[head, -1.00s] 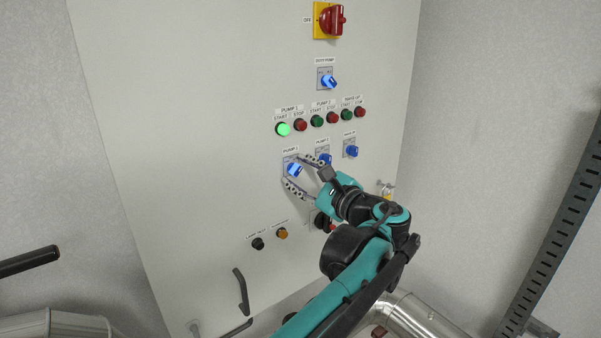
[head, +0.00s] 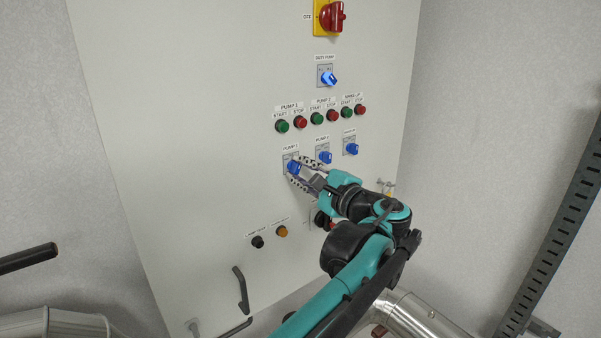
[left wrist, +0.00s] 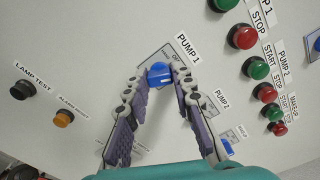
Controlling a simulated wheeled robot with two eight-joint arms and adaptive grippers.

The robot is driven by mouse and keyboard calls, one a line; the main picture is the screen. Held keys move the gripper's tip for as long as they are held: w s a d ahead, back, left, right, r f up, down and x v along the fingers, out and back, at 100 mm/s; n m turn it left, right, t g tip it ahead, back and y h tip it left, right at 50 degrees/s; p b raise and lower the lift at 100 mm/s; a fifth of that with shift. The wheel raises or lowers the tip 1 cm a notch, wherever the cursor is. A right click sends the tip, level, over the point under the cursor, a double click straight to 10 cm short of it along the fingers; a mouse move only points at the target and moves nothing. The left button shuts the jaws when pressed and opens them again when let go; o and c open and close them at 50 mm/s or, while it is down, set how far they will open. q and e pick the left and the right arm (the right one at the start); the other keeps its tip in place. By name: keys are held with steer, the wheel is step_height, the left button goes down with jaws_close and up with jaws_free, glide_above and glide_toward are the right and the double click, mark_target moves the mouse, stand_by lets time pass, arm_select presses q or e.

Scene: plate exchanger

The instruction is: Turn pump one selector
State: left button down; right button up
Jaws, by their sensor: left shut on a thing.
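The pump one selector (head: 293,167) is a blue knob on a small grey plate under the PUMP 1 label, on the pale cabinet front. My left gripper (head: 297,172) is shut on this knob, one finger above and one below it in the head view. In the left wrist view, the blue knob (left wrist: 160,72) sits between the two fingertips (left wrist: 161,82), and part of its plate is hidden by them. My right gripper is not in view.
The pump two selector (head: 325,157) is close by on the right, near my upper finger. Start and stop buttons (head: 300,122) run above, with a duty pump selector (head: 329,79) and red main switch (head: 333,18) higher. Black and amber items (head: 281,232) are below.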

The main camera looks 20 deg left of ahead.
arm_select(q)
steer(key=n, duration=0.4)
steer(key=shift+n, duration=0.4)
steer(key=shift+b, duration=0.3)
steer(key=c, duration=1.3)
jaws_free()
steer(key=v, duration=1.2)
steer(key=shift+s, duration=0.1)
steer(key=shift+a+f, duration=0.1)
